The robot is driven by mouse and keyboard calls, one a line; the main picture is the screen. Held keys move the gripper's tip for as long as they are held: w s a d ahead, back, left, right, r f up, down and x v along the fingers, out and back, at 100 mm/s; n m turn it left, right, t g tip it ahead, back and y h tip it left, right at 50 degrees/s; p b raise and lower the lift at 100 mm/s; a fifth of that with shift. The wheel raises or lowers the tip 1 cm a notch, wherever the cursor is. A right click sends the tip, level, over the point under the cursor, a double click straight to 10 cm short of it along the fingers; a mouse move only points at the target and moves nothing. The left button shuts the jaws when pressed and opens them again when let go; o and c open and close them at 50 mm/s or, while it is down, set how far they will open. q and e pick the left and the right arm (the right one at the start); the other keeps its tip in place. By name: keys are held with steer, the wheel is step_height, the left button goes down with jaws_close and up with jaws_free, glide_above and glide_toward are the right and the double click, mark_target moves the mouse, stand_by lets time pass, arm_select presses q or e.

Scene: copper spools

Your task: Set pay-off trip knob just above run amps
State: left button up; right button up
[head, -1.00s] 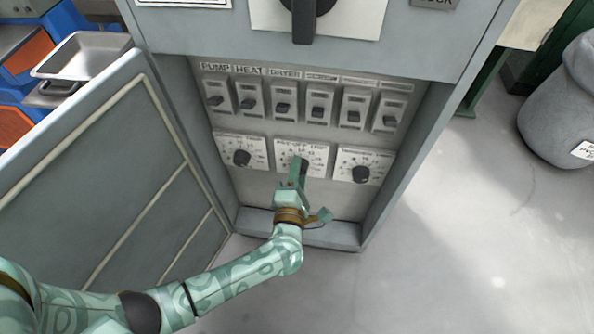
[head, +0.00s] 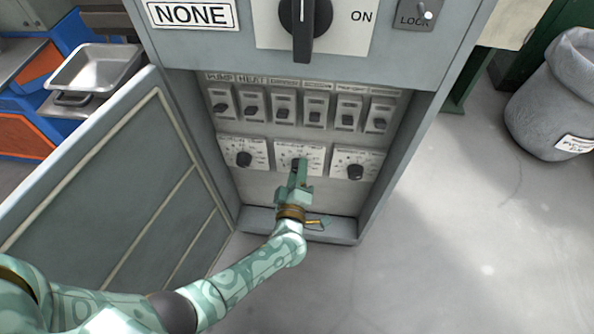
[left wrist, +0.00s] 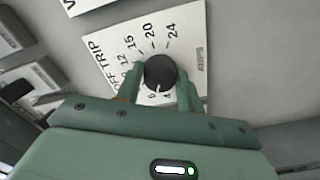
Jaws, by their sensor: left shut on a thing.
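The pay-off trip knob (head: 297,162) is the middle of three dark round knobs in the lower row of the open cabinet. In the left wrist view the black knob (left wrist: 159,72) sits on a white dial plate (left wrist: 188,35) marked OFF TRIP, 12, 15, 20, 24 and AMPS. A white mark on the knob shows at its lower edge, near the low numbers. My left gripper (left wrist: 160,80) has one finger on each side of the knob and is shut on it. In the head view my left gripper (head: 300,177) reaches up to the dial. My right gripper is not in view.
A row of several small switches (head: 316,115) sits above the dials. Other knobs flank the middle one, left (head: 244,159) and right (head: 355,172). The cabinet door (head: 110,190) stands open at left. A large rotary switch (head: 303,20) is above. A grey bin (head: 560,95) stands at right.

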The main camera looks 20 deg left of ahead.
arm_select(q)
steer(key=shift+f, duration=0.1)
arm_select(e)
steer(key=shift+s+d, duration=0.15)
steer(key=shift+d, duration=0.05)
arm_select(q)
steer(key=o, duration=1)
